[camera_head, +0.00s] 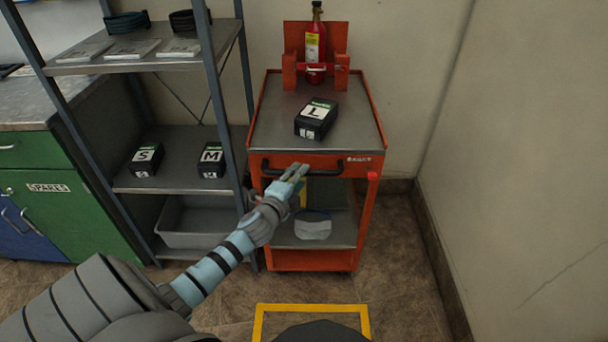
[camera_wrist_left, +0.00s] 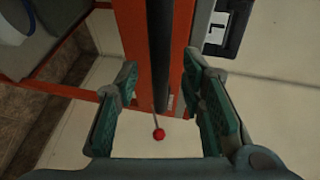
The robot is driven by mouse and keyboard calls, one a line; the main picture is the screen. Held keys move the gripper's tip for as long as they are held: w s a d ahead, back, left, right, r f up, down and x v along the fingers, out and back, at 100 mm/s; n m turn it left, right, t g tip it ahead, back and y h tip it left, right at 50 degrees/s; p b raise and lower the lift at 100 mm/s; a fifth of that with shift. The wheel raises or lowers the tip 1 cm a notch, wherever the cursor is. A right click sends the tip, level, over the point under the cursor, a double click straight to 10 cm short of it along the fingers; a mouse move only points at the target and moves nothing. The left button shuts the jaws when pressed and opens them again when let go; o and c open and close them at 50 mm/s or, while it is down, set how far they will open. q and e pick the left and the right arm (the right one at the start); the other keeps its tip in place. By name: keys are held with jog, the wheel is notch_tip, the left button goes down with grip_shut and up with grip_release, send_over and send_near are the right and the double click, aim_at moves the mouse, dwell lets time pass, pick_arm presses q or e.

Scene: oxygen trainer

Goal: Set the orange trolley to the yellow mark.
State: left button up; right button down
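The orange trolley (camera_head: 315,261) stands against the back wall near the right corner, with a black bar handle (camera_head: 328,171) on its front. The yellow mark (camera_head: 312,309) is a taped outline on the floor in front of the trolley, partly hidden at the bottom by my own body. My left gripper (camera_head: 298,172) is at the handle's middle. In the left wrist view my left gripper (camera_wrist_left: 162,68) is open, its two fingers apart on either side of the black handle (camera_wrist_left: 160,45); contact cannot be told. My right gripper is not in view.
A black box marked L (camera_head: 317,117) and a red extinguisher (camera_head: 315,45) are on the trolley. Left stands a grey shelf rack (camera_head: 185,186) with boxes S and M, beside green cabinets (camera_head: 75,222). The right wall (camera_head: 520,150) is close. The floor before the trolley looks clear.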

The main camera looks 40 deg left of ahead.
pick_arm(q)
jog(key=shift+x, duration=1.8)
grip_shut()
